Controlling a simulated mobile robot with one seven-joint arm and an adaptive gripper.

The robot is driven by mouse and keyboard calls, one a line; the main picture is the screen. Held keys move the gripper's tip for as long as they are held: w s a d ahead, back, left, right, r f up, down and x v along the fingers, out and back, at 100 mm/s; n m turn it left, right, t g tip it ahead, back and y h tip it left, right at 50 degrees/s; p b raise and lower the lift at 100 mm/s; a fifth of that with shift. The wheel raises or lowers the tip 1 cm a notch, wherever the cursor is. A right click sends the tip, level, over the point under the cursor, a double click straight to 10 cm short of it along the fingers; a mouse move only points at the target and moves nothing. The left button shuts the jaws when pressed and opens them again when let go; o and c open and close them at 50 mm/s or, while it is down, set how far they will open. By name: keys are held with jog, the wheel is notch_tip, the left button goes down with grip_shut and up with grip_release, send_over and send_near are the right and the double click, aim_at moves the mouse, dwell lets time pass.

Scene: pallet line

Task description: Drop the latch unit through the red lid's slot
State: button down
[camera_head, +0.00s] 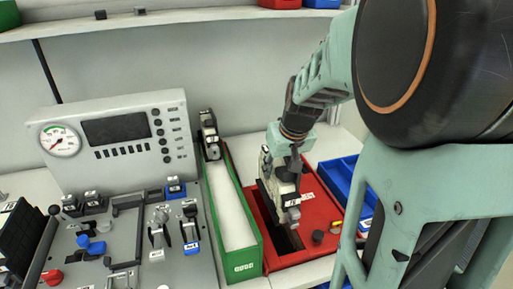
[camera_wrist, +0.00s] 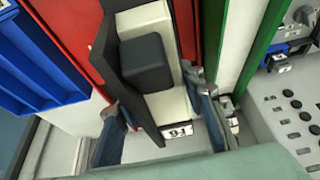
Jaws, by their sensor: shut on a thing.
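My gripper (camera_head: 284,160) is shut on the latch unit (camera_head: 284,192), a cream and black part with a small white label. In the wrist view, the gripper's two fingers (camera_wrist: 165,128) are on either side of the latch unit (camera_wrist: 147,62) near its labelled end. The red lid (camera_head: 322,212) is below the unit in the head view, with a dark slot (camera_head: 294,241) partly hidden behind the unit. The unit appears to be above the slot. I cannot tell how large the gap is or whether its lower end has entered the slot.
A green-walled tray (camera_head: 248,262) is left of the red lid, and a blue bin (camera_head: 339,176) is to its right. A grey panel with a gauge (camera_head: 62,141) and several switches fills the left.

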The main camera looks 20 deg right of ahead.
jog(key=shift+f+b, duration=4.9)
jog(key=shift+f, duration=1.3)
jog(key=c, duration=1.2)
grip_release()
jog(key=v, duration=0.7)
jog(key=shift+s+r, duration=0.15)
jog(key=shift+r, duration=0.1)
